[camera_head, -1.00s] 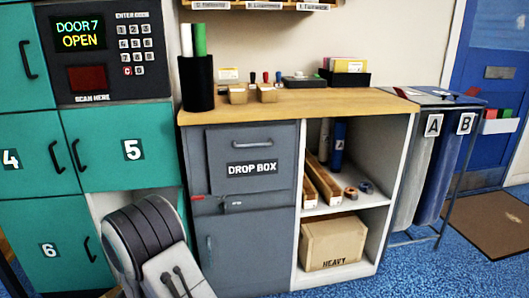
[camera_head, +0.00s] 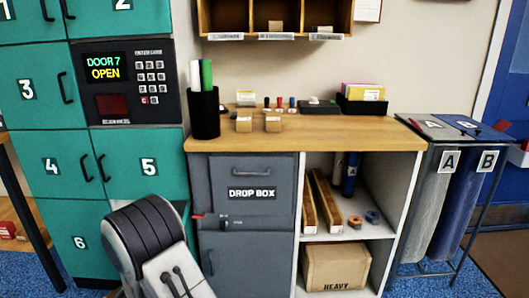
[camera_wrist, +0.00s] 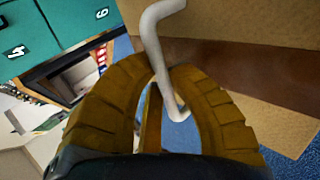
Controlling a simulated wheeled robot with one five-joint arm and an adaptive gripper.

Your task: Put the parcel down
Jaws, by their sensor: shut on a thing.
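In the wrist view my gripper (camera_wrist: 162,78) is shut, with its two brown ridged fingers on either side of a white bent handle (camera_wrist: 151,32). The handle's upper end meets a large plain brown surface (camera_wrist: 245,32), which looks like the side of the parcel. A lighter brown flap or panel (camera_wrist: 272,118) shows below it. Most of the parcel is out of frame. In the head view part of my arm shows at the bottom, but my gripper and the held parcel do not.
Teal numbered lockers (camera_head: 136,165) with a keypad reading "DOOR 7 OPEN" (camera_head: 126,82) stand left. A wooden counter (camera_head: 310,134) holds a pen pot and small boxes. Below are a grey drop box (camera_head: 250,170) and shelves with a "HEAVY" carton (camera_head: 336,266). Bags A and B hang right.

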